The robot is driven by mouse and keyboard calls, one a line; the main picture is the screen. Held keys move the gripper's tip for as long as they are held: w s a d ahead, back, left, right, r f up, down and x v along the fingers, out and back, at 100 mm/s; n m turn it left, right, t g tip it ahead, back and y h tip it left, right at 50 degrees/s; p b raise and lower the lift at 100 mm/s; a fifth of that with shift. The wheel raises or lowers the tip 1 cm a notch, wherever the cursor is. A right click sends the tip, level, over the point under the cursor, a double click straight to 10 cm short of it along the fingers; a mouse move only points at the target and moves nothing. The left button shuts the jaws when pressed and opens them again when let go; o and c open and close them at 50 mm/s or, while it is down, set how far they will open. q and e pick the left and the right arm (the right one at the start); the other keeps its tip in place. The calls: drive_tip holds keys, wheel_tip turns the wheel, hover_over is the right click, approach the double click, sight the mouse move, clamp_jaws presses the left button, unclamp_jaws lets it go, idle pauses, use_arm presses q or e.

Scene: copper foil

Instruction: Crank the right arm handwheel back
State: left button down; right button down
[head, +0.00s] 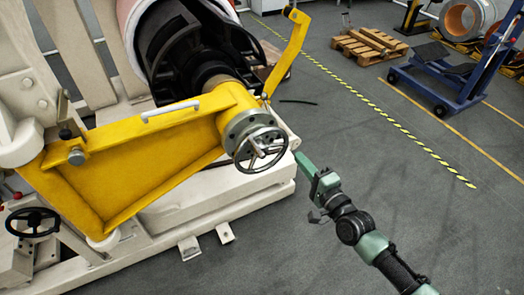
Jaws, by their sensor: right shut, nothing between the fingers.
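My left gripper is not in view.
A second black handwheel (33,222) is at the lower left on the cream machine base (200,205). A yellow lever (290,55) rises behind the flange. A wooden pallet (368,45) and blue trolley (455,75) stand at the back right.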

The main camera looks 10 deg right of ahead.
drive_tip(key=p+v, duration=0.1)
drive_tip(key=v, duration=0.6)
drive_tip(key=shift+s+r, duration=0.1)
